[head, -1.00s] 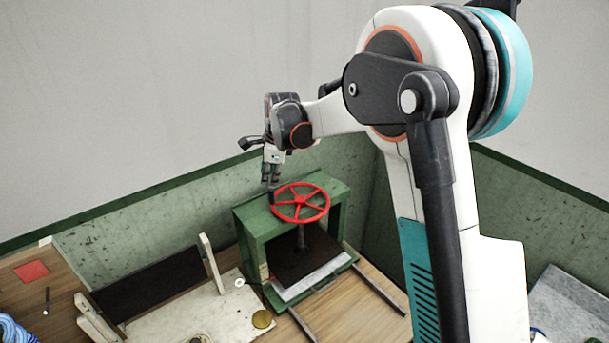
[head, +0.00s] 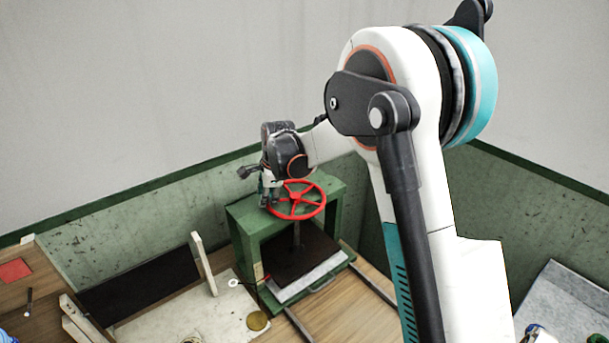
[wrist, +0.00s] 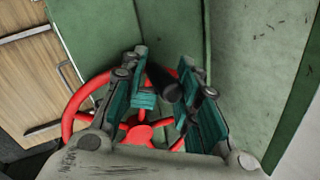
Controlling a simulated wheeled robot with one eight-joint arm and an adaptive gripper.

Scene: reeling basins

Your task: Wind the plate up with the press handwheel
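The red press handwheel (head: 297,214) sits on top of the green press frame (head: 245,222); its rim and hub also show in the wrist view (wrist: 72,108). A screw (head: 297,236) runs down from it to the dark square plate (head: 300,262), which is low, just above or on a pale slab (head: 312,280). My gripper (head: 270,200) is down at the wheel's left rim. In the wrist view its teal fingers (wrist: 168,88) are apart, with the wheel's black handle (wrist: 166,84) between them. I cannot tell whether either pad touches the handle.
A dark panel (head: 140,287) is further left.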

